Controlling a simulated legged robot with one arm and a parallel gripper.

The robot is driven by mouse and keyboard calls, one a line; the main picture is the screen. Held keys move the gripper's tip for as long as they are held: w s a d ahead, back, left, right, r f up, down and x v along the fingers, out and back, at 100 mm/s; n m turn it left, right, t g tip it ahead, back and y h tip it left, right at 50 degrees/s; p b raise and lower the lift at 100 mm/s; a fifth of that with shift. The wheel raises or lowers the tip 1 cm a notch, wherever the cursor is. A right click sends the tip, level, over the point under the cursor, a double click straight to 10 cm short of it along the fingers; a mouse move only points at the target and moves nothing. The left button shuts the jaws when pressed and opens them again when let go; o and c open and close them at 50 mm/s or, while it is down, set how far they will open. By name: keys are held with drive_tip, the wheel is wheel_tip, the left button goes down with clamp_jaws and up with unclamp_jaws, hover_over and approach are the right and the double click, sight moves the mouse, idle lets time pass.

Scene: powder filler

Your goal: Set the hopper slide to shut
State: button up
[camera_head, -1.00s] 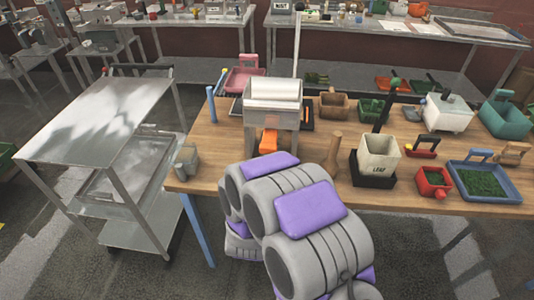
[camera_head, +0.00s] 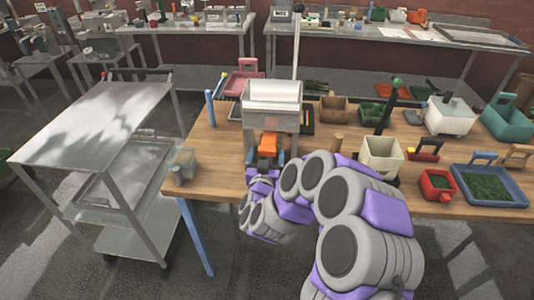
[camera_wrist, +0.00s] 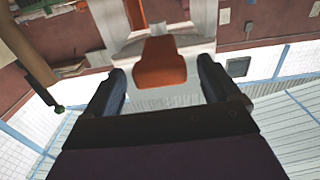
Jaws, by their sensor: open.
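The hopper (camera_head: 272,95) is a pale metal box on legs, standing on the wooden table. Its orange slide handle (camera_head: 267,143) sticks out at the front, below the box. In the wrist view the orange handle (camera_wrist: 160,64) sits between and just beyond the fingertips. My gripper (camera_wrist: 160,82) is open, with one dark finger on each side of the handle and a visible gap to each. In the head view my gripper (camera_head: 265,160) is at the handle, partly hidden by my arm. Whether the fingers touch the handle is not clear.
A grey cup (camera_head: 184,165) stands at the table's left corner. A cream bin (camera_head: 381,155), a red tub (camera_head: 437,185) and a blue tray (camera_head: 490,184) are to the right. A metal cart (camera_head: 85,115) stands left of the table.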

sight(269, 142)
drive_tip(key=shift+w, duration=1.25)
drive_tip(key=shift+c, duration=0.4)
